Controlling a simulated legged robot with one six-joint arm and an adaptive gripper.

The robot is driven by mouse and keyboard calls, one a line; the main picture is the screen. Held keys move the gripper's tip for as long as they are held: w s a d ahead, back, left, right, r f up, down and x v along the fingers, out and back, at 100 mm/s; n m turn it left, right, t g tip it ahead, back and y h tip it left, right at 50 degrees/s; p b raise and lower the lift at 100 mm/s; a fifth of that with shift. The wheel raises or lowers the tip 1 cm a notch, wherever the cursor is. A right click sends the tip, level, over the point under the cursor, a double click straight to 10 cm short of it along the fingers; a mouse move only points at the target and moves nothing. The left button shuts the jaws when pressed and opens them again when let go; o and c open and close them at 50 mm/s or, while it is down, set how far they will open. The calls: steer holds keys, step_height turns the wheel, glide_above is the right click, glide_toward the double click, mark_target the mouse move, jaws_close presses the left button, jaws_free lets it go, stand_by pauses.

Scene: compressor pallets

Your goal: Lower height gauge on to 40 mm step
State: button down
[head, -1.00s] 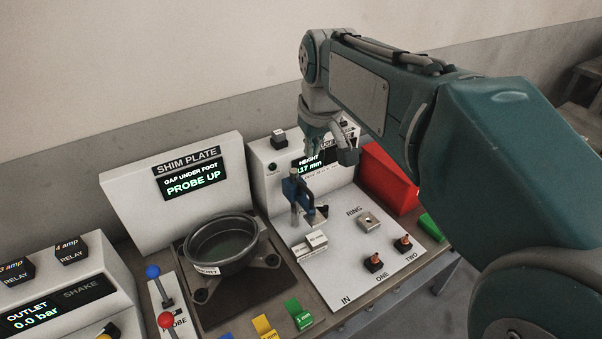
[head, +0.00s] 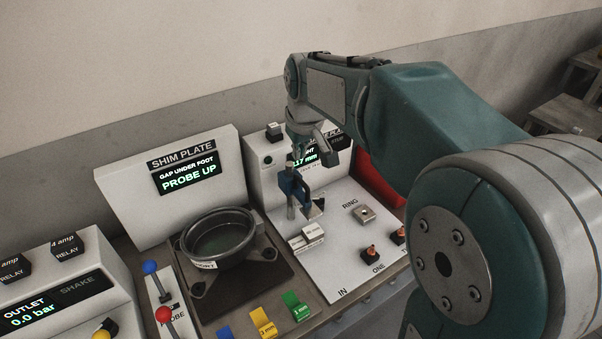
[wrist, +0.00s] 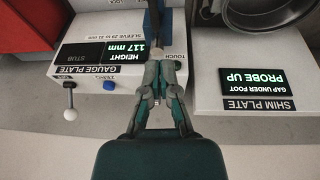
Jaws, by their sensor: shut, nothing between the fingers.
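The height gauge (head: 291,186), blue with a grey post, stands on the white gauge plate. Its blue part also shows at the top of the wrist view (wrist: 152,20). My gripper (head: 299,160) is shut and empty, just above and behind the gauge's blue head; I cannot tell whether it touches it. In the wrist view the closed fingers (wrist: 161,75) point towards the gauge. The height display (wrist: 125,48) reads 117 mm. Two small white step blocks (head: 306,238) lie in front of the gauge; their labels are too small to read.
The shim plate panel (head: 178,170) reads PROBE UP. A dark round pot (head: 219,240) stands left of the gauge plate (head: 335,255). A metal ring block (head: 363,214), orange-topped knobs (head: 370,253) and a red box (head: 376,182) are to the right. Coloured shims (head: 263,322) lie in front.

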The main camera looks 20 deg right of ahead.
glide_above(297, 193)
steer(key=s, duration=0.1)
steer(key=f, duration=0.7)
steer(key=shift+d+f, duration=0.35)
steer(key=shift+d, duration=0.05)
steer(key=shift+f, duration=0.1)
steer(key=f, duration=1)
steer(key=shift+s, duration=0.4)
steer(key=shift+s+f, duration=0.15)
steer(key=shift+f, duration=0.1)
steer(key=shift+w+f, duration=0.35)
steer(key=shift+w, duration=0.05)
steer(key=shift+w+r, duration=0.15)
steer(key=shift+r, duration=0.05)
steer(key=r, duration=0.6)
steer(key=shift+w+a+r, duration=0.15)
steer(key=shift+w+a, duration=0.05)
steer(key=shift+a, duration=0.2)
steer(key=v, duration=0.8)
steer(key=shift+s+r, duration=0.2)
steer(key=shift+r, duration=0.2)
